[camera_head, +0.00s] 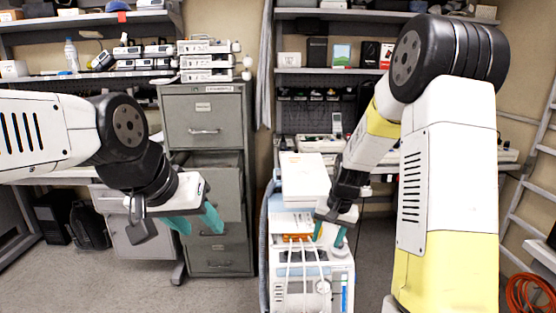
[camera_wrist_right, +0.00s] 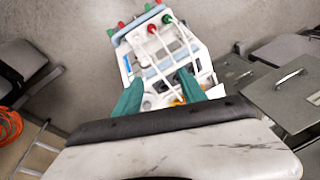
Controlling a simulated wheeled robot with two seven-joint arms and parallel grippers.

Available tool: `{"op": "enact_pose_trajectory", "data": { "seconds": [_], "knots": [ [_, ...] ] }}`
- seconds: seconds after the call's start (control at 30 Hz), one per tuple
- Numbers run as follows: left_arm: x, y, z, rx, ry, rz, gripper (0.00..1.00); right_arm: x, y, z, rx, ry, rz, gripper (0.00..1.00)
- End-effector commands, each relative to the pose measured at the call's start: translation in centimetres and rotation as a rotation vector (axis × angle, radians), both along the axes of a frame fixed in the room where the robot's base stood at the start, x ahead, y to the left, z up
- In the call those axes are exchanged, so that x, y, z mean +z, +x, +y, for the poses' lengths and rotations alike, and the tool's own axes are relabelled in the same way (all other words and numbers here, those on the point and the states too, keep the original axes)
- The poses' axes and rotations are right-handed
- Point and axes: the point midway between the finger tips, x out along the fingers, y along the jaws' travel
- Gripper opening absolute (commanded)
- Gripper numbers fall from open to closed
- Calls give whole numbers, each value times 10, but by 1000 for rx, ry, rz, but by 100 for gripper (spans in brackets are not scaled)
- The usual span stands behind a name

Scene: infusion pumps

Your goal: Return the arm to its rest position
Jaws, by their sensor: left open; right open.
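My left gripper (camera_head: 193,220) hangs in front of the grey filing cabinet in the head view, its teal fingers apart and empty. My right gripper (camera_head: 330,236) is over the front of the white medical cart (camera_head: 340,268), with its teal fingers apart. In the right wrist view the right gripper's fingers (camera_wrist_right: 158,95) are spread and point at the cart (camera_wrist_right: 140,45) with its white cables. I see nothing held between them. Part of the cart is hidden behind the right gripper and forearm.
A grey filing cabinet (camera_head: 205,125) stands behind my left gripper, with stacked devices (camera_head: 207,62) on top. A white box (camera_head: 304,178) sits on the cart. A ladder (camera_head: 530,190) and an orange hose (camera_head: 530,295) are at the right. Floor (camera_head: 120,285) is clear at front left.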

Motion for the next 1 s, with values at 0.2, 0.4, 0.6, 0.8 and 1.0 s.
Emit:
{"op": "enact_pose_trajectory", "data": {
  "seconds": [0.2, 0.4, 0.6, 0.8, 1.0],
  "knots": [
    [0, 0, 0, 0, 0, 0, 49, 100, -52, 3, 73, 22, -117, 49],
    [0, 0, 0, 0, 0, 0, 49, 163, -115, 4, 145, 17, -217, 49],
    [0, 0, 0, 0, 0, 0, 49, 199, -181, 4, 211, -8, -311, 49],
    [0, 0, 0, 0, 0, 0, 49, 210, -221, 3, 251, -35, -369, 49],
    [0, 0, 0, 0, 0, 0, 49, 211, -232, 3, 261, -43, -381, 49]
  ]
}}
